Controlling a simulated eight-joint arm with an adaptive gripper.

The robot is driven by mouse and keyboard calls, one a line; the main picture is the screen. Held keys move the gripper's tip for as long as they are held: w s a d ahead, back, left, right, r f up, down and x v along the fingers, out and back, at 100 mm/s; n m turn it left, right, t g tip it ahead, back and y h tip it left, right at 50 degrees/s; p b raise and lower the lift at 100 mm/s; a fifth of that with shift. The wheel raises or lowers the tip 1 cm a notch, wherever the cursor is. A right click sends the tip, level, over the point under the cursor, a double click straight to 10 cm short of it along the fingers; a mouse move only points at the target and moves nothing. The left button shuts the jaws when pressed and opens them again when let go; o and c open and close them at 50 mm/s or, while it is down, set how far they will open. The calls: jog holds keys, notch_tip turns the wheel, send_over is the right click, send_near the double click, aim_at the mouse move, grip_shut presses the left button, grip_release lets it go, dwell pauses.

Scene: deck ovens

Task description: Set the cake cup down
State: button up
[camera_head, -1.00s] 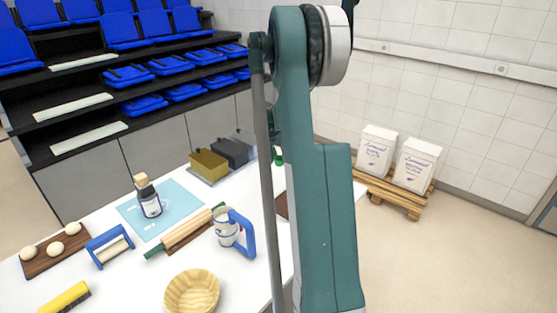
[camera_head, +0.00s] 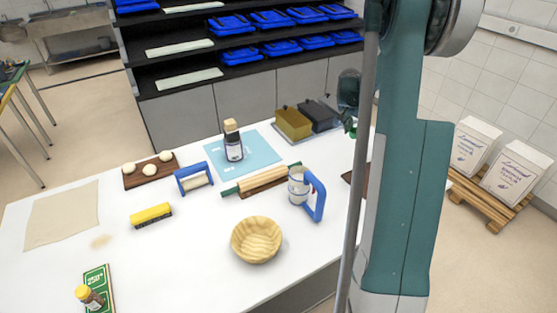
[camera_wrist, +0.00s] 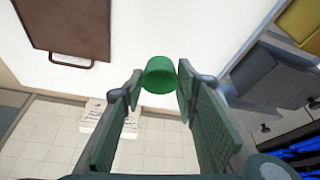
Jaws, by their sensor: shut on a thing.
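The cake cup, a small green cup (camera_wrist: 160,76), sits between the fingertips of my gripper (camera_wrist: 160,70) in the wrist view. My gripper is shut on it. The white table (camera_wrist: 190,20) shows behind and around the cup in that view, near the table's edge. I cannot tell whether the cup touches the table. In the head view my gripper (camera_head: 350,105) is at the table's far right, partly behind my arm. Only a bit of green shows there.
A gold tin (camera_head: 293,123) and a dark grey tin (camera_head: 318,114) stand close left of my gripper. A brown board (camera_wrist: 68,22) lies nearby on the table. A blue-handled sifter (camera_head: 307,192), rolling pin (camera_head: 262,179) and wooden bowl (camera_head: 256,240) lie nearer.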

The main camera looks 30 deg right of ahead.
jog(key=w+a+p, duration=0.1)
jog(key=w+a, duration=0.3)
jog(key=a, duration=0.7)
jog(key=w+a+n+p, duration=0.1)
jog(key=w+a, duration=0.4)
jog(key=a, duration=0.6)
jog(key=w+a+p, duration=0.1)
jog(key=w+a, duration=0.3)
jog(key=a, duration=0.8)
jog(key=shift+w+r+n+t, duration=0.15)
jog(key=shift+r+n+t, duration=0.1)
jog(key=shift+n+t, duration=0.05)
jog(key=shift+f, duration=0.1)
jog(key=shift+f, duration=3.05)
jog(key=shift+f, duration=1.85)
jog(key=shift+f, duration=0.2)
